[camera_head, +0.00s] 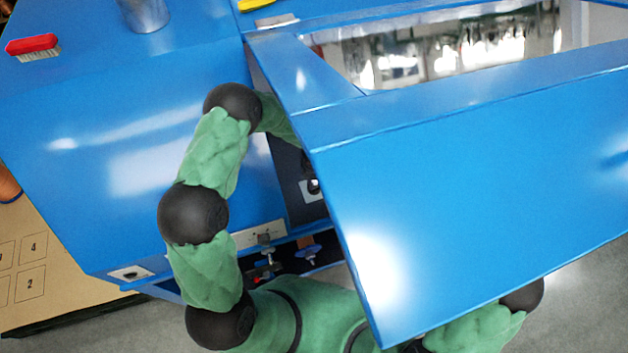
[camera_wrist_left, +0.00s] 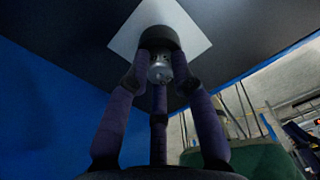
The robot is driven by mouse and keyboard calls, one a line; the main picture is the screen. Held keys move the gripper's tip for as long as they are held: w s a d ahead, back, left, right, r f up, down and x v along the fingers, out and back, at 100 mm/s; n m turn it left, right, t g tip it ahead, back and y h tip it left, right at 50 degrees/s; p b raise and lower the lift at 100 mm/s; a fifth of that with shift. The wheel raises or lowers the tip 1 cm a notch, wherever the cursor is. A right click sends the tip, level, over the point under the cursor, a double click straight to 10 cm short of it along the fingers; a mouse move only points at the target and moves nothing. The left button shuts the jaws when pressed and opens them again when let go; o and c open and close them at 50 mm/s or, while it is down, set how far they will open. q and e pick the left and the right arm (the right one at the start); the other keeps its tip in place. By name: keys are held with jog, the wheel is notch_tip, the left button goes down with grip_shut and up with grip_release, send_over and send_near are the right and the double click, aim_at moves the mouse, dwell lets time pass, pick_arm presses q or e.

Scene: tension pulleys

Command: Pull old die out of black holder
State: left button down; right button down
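In the left wrist view, the old die (camera_wrist_left: 160,70) is a small metallic cylinder in the black holder (camera_wrist_left: 159,37), which is fixed on a white square plate (camera_wrist_left: 190,25) on a dark surface. The three purple fingers of my left gripper (camera_wrist_left: 160,78) close in around the die. Their tips meet its sides, and the die still sits at the holder. In the head view, my green left arm reaches behind the blue panel, which hides most of the gripper. A white plate (camera_head: 311,190) with a dark part shows in the gap there. My right gripper is not in view.
A large blue panel (camera_head: 450,180) covers the right side, close to my left arm. A blue worktop (camera_head: 120,130) with a red brush (camera_head: 32,44) and a metal cup (camera_head: 145,12) lies left. Knobs (camera_head: 307,252) sit below the gap. A numbered tan board (camera_head: 40,270) is at the left edge.

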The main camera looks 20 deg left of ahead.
aim_at(314, 182)
pick_arm(q)
jog(key=shift+r+p, duration=1.3)
jog(key=shift+r, duration=0.4)
dwell(0.8)
jog(key=shift+r+p, duration=0.65)
jog(key=shift+r, duration=0.2)
jog(key=shift+a+r+p, duration=0.1)
jog(key=shift+r+p, duration=0.75)
jog(key=shift+r, duration=0.3)
jog(key=shift+s+f, duration=0.1)
jog(key=shift+s, duration=0.1)
